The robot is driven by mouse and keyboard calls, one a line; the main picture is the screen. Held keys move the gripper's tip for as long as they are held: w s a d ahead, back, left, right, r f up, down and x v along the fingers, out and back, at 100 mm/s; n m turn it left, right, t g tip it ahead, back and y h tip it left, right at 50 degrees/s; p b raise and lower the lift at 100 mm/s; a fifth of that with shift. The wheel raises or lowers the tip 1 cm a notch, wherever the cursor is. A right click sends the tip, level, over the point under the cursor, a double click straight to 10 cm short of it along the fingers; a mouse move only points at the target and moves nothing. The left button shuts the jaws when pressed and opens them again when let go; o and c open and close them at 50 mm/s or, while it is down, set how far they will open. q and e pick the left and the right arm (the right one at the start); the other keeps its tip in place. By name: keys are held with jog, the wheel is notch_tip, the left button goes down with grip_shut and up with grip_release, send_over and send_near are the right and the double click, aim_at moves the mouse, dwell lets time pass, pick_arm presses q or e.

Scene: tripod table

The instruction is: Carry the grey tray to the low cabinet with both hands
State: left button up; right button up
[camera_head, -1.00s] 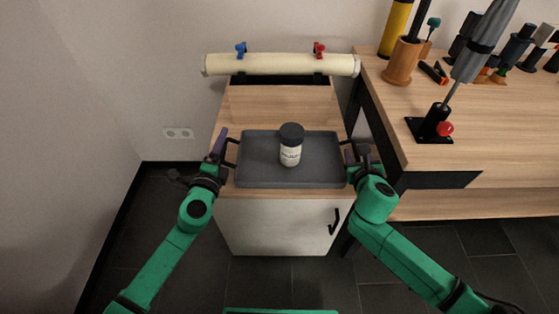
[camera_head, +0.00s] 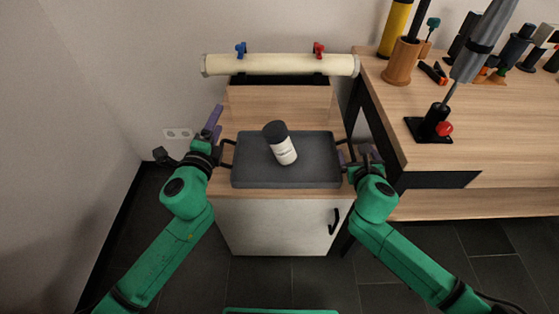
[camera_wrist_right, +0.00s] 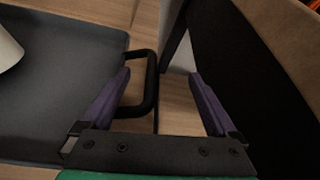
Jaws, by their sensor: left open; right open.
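The grey tray (camera_head: 250,174) is over the wooden top of the low cabinet (camera_head: 270,225); I cannot tell if it lies fully flat. A white bottle with a dark cap (camera_head: 284,151) is in the tray, tilted with its cap leaning left. My left gripper (camera_head: 187,138) is open, its fingers spread wide, just left of the tray's left handle (camera_head: 227,153) and apart from it. My right gripper (camera_head: 356,154) is open at the right handle. In the right wrist view the right handle's bar (camera_wrist_right: 151,85) lies between the spread purple fingers, with gaps on both sides.
A workbench (camera_head: 480,135) with tools and a black stand stands close on the right, its edge near my right arm. Left of the cabinet is free floor up to the wall.

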jog(key=v, duration=1.2)
pick_arm(q)
jog(key=a, duration=0.6)
pick_arm(e)
jog(key=shift+f, duration=0.25)
pick_arm(q)
jog(key=shift+s, duration=0.1)
